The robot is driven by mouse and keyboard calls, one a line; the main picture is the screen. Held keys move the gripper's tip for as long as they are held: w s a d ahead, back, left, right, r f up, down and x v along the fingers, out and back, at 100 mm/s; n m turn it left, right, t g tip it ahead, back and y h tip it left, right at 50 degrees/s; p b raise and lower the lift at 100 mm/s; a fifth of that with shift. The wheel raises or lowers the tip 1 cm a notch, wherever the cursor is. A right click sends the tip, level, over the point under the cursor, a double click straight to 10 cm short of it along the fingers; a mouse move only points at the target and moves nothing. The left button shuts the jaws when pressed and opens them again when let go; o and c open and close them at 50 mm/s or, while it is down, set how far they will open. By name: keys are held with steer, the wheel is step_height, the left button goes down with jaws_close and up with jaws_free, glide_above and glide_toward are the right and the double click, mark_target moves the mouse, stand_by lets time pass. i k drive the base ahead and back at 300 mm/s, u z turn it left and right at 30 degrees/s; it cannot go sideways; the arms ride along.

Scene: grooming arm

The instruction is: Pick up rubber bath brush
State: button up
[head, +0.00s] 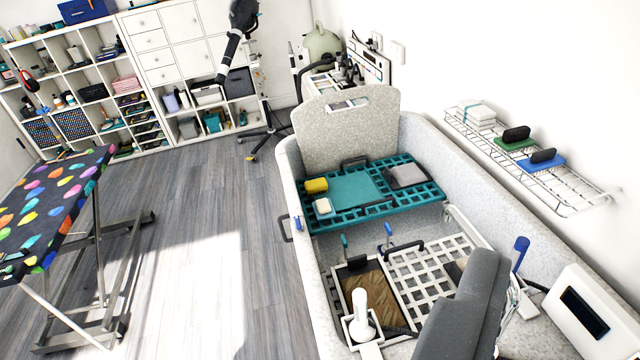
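Two brushes with black handles lie on the wire wall rack (585,204) at the right: a green brush (514,141) and, nearer, a blue brush (543,161). Either could be the rubber bath brush; I cannot tell which from here, and their undersides are hidden. My gripper's fingers do not show in the head view, and nothing is seen touching either brush.
A speckled tub (300,240) fills the middle and right. Its teal tray (350,186) carries a yellow item (316,185), a white block (323,205) and a grey block (407,175). A spotted-top table (60,195) stands left. Open floor (190,230) lies between.

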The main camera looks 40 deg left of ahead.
mark_target(317, 185)
steer(key=u, duration=1.05)
